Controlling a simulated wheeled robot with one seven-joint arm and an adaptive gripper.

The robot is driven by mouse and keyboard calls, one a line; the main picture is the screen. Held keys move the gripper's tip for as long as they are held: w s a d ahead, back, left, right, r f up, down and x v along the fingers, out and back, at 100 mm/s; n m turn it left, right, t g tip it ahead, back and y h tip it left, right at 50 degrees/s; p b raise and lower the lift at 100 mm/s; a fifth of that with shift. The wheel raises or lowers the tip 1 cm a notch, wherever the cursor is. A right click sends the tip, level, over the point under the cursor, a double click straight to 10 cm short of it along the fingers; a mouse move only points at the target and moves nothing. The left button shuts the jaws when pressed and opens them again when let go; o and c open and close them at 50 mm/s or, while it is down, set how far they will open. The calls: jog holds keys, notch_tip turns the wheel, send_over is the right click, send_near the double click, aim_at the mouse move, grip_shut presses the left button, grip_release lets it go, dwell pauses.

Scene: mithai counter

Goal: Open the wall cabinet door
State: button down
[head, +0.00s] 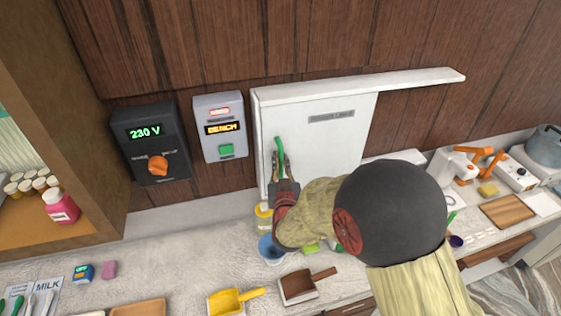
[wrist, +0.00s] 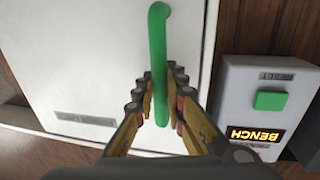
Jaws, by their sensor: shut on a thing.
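The white wall cabinet door (head: 335,135) is on the wood-panelled wall and looks shut. It has a grey label strip near its top, and a green vertical bar handle (head: 279,146) near its left edge. My gripper (head: 281,168) is at the handle. In the wrist view the green handle (wrist: 158,45) runs down between the two fingers of my gripper (wrist: 162,95), which are closed around it. The door (wrist: 90,50) fills the left of the wrist view. My forearm hides the door's lower right part in the head view.
A grey box with a green button (head: 221,128) and a dark 230 V panel (head: 153,143) are left of the cabinet. A white shelf ledge (head: 410,80) runs above it. Below, the counter holds a blue cup (head: 271,250), a yellow scoop (head: 232,301) and a brown scoop (head: 302,286).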

aim_at(330, 144)
jog(key=shift+d, duration=0.15)
jog(key=w+d+b, duration=0.1)
jog(key=d+b, duration=0.2)
jog(key=d, duration=0.2)
jog(key=w+d+b, duration=0.2)
jog(key=d+b, duration=0.1)
jog(key=d, duration=0.3)
jog(key=w+d+b, duration=0.1)
jog(key=d+b, duration=0.2)
jog(key=d, duration=0.3)
jog(key=shift+w+f+b, duration=0.25)
jog(key=shift+w+b, duration=0.05)
jog(key=shift+w, duration=0.1)
jog(key=w+d+b, duration=0.1)
jog(key=w+d, duration=0.1)
jog(key=d, duration=0.6)
jog(key=w+d+b, duration=0.2)
jog(key=d, duration=0.6)
jog(key=shift+w+r, duration=0.25)
jog(key=shift+w, duration=0.1)
jog(key=c, duration=2.1)
grip_release()
jog(key=shift+c, duration=0.2)
jog(key=o, duration=0.3)
